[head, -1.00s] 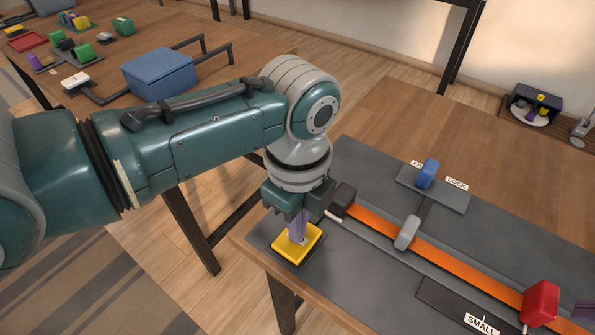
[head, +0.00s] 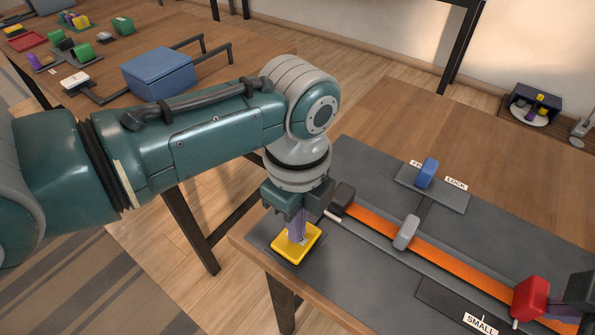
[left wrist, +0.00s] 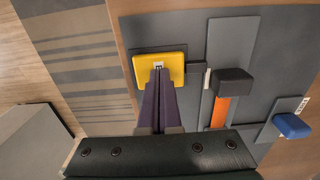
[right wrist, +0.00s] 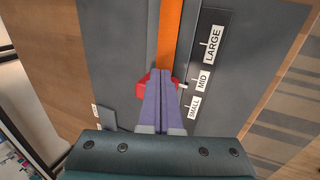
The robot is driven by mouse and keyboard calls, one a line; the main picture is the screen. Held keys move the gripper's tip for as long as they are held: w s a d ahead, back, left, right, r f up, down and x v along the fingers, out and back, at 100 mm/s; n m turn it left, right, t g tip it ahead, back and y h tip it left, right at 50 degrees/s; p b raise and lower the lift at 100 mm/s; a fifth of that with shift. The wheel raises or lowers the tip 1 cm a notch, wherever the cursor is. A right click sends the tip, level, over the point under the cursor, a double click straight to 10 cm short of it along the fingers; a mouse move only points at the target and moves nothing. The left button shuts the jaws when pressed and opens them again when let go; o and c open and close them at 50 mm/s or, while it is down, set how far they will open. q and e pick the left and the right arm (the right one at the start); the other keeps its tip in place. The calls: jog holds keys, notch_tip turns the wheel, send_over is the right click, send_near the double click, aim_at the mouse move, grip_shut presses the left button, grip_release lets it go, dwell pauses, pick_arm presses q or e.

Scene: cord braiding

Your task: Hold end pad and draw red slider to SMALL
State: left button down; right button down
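The yellow end pad (head: 311,236) lies at the near left corner of the dark board. My left gripper (head: 298,238) points down onto it, fingers together; they overlap the pad in the left wrist view (left wrist: 158,75). The red slider (head: 529,296) sits on the orange strip (head: 455,263). My right gripper (head: 550,308) is at its right side, fingers together and seemingly against it. In the right wrist view, the slider (right wrist: 142,87) shows on both sides of the fingertips, and its white pointer (right wrist: 182,86) is near the MID mark, slightly towards SMALL (right wrist: 194,106).
A blue knob (head: 427,173) stands on a plate near the LOCK label (head: 456,184). A grey block (head: 406,233) stands at the strip's middle, and a dark block (head: 343,196) at its left end. The strip between grey block and slider is clear.

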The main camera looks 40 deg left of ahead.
jog(key=shift+a, duration=2.05)
jog(key=shift+d, duration=0.1)
jog(key=shift+d, duration=0.55)
notch_tip(320, 180, up, 7)
